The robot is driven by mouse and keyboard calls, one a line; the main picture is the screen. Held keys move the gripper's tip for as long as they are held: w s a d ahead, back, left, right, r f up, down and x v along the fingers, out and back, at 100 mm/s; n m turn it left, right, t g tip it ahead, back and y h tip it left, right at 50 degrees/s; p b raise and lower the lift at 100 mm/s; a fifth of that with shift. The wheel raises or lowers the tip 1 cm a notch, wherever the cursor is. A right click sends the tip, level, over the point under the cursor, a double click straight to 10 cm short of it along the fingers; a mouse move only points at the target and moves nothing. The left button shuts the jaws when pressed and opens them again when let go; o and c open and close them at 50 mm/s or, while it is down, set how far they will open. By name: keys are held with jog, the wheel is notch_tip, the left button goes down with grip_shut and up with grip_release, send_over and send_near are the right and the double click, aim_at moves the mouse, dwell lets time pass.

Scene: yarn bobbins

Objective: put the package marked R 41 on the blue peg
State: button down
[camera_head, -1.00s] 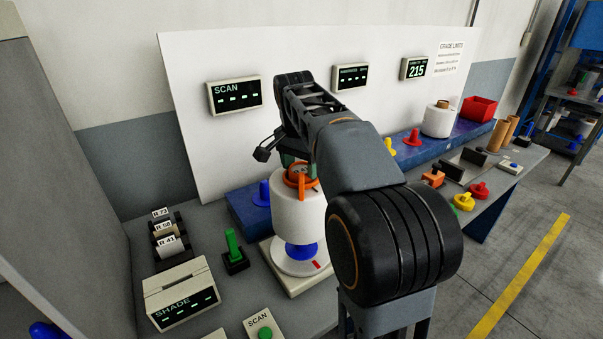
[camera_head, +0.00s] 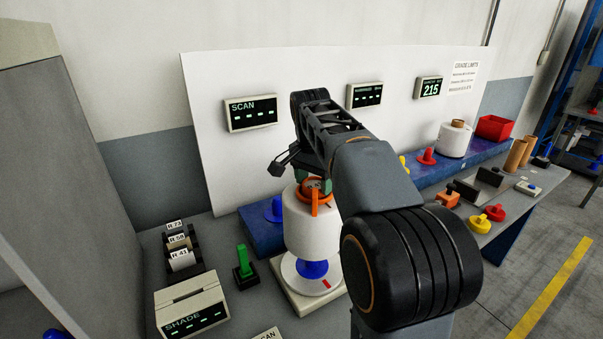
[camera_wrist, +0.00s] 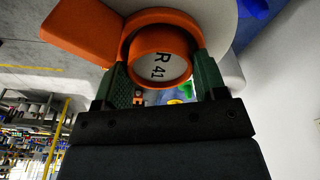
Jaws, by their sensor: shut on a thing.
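The package marked R 41 is a white yarn bobbin (camera_head: 312,228) with an orange tube. Its R 41 label (camera_wrist: 168,66) shows inside the tube end in the wrist view. My gripper (camera_head: 314,186) is shut on the orange tube at its top; the fingers (camera_wrist: 164,72) sit on both sides of the tube. A blue peg (camera_head: 274,209) stands on the blue rail behind, left of the bobbin.
Red (camera_head: 427,157) and yellow pegs stand further right on the rail, beside another white bobbin (camera_head: 454,139) and a red bin (camera_head: 494,128). A green lever (camera_head: 243,262), a shade box (camera_head: 192,307) and a card rack (camera_head: 181,247) stand at left. A white panel (camera_head: 300,75) rises behind.

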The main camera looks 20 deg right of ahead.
jog(key=shift+r+p, duration=0.2)
jog(key=shift+p, duration=1)
jog(key=shift+f+p, duration=0.4)
jog(key=shift+p, duration=0.25)
notch_tip(320, 180, down, 10)
jog(key=b, duration=0.7)
jog(key=shift+r, duration=0.2)
jog(key=shift+f, duration=0.3)
dwell(0.6)
jog(key=shift+c, duration=2.2)
grip_release()
jog(key=o, duration=0.3)
jog(key=shift+o, duration=0.2)
jog(key=shift+f, duration=0.15)
jog(key=r, duration=0.4)
jog(key=a+r, duration=0.1)
jog(key=r, duration=0.4)
jog(key=s+r+p, duration=0.1)
jog(key=r, duration=0.4)
jog(key=shift+a, duration=0.25)
